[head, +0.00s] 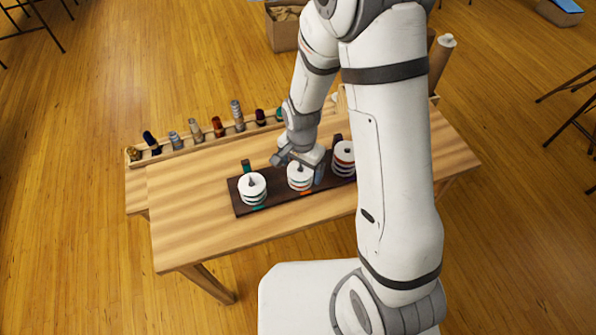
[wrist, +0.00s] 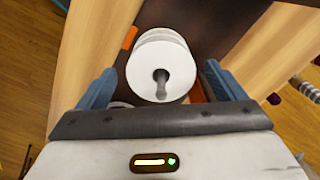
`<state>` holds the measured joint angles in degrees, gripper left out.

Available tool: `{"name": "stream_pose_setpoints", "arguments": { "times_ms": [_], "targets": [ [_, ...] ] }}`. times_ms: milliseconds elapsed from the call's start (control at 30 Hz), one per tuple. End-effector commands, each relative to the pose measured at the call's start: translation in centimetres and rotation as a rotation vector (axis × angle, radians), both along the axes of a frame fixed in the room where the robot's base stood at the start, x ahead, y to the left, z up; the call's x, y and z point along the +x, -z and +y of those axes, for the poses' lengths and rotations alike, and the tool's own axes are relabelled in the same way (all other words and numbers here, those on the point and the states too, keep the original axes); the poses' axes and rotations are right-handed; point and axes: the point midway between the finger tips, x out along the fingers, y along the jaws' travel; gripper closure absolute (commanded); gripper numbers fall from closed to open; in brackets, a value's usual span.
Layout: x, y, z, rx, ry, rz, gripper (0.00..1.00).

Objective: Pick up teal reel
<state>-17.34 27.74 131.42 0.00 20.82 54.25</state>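Three short stacks of white-flanged reels stand on a dark board (head: 238,200). The left stack (head: 252,188) shows teal between its flanges, with teal patches on the board behind and in front of it. The middle stack (head: 299,174) has an orange patch at its front; which reel colours it holds is hard to tell. My gripper (head: 301,168) is at the middle stack. In the wrist view its blue fingers (wrist: 160,86) are open, one each side of a white reel top (wrist: 158,60) on a grey peg.
A wooden rack (head: 180,149) with several thread spools runs along the table's back edge. The wooden table (head: 190,235) is bare in front of the board. A cardboard box (head: 283,35) stands on the floor behind. Folding chairs show at the edges.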

Motion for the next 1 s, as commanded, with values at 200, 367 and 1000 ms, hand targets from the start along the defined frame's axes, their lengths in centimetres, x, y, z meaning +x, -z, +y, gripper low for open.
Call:
{"name": "stream_pose_setpoints", "arguments": {
  "times_ms": [200, 367, 1000],
  "targets": [
    [0.0, 0.0, 0.0, 0.000, 0.001, 0.000, 0.28],
    [0.0, 0.0, 0.0, 0.000, 0.001, 0.000, 0.41],
    [0.1, -2.0, -0.1, 0.001, 0.002, -0.005, 0.58]
  ]
}}
